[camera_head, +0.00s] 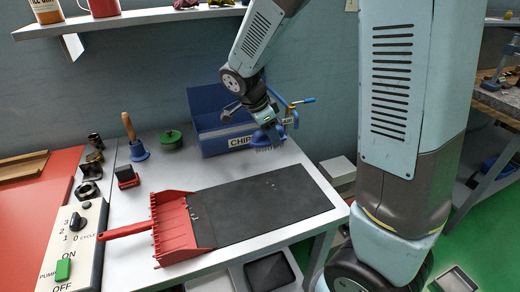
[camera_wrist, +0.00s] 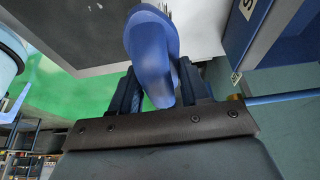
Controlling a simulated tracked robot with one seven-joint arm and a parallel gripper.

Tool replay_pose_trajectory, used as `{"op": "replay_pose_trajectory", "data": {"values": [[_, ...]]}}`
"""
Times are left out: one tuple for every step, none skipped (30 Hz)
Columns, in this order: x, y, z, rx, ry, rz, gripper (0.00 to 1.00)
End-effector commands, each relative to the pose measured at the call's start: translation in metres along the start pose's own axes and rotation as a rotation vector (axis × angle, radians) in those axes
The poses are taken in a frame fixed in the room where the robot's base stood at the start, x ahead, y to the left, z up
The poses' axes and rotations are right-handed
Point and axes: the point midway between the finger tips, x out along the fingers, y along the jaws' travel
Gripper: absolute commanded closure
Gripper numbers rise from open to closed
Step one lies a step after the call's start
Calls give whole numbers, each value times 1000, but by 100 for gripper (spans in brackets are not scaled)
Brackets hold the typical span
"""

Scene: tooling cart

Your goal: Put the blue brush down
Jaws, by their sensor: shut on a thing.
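The blue brush (camera_head: 266,138) is in my gripper (camera_head: 266,122), bristles down, at the bench's back right in the head view. It hangs low over the bench beside the black mat's far edge; I cannot tell whether the bristles touch the bench. In the wrist view the brush's rounded blue body (camera_wrist: 152,48) sits between the two dark fingers of my gripper (camera_wrist: 157,70), which is shut on it. The fingers hide part of its sides.
The blue chip bin (camera_head: 216,138) stands close left of the brush. A blue-handled tool (camera_head: 298,102) is just behind. The black mat (camera_head: 262,205) and red dustpan (camera_head: 176,226) lie in front. A wooden-handled blue tool (camera_head: 137,151) and green-lidded pot (camera_head: 171,139) stand left.

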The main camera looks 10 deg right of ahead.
Motion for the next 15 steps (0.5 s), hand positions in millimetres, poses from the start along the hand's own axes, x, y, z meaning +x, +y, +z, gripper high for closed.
{"op": "replay_pose_trajectory", "data": {"values": [[7, -5, 4, -2, 2, 5, 100], [10, -8, 6, -2, 2, 5, 100], [15, -12, 9, -2, 2, 4, 100], [18, -15, 11, -2, 2, 5, 100], [21, -18, 13, -1, 2, 5, 100], [25, -22, 16, -1, 2, 5, 100], [28, -24, 18, 0, 1, 4, 100], [30, -27, 20, 0, 1, 3, 100], [33, -30, 22, 1, 1, 4, 100], [35, -32, 23, 1, 1, 4, 100], [37, -33, 24, 1, 1, 3, 100], [38, -35, 25, 1, 1, 3, 100], [39, -36, 26, 1, 1, 3, 100], [40, -36, 26, 1, 0, 2, 100], [41, -37, 27, 1, 0, 2, 100]]}}
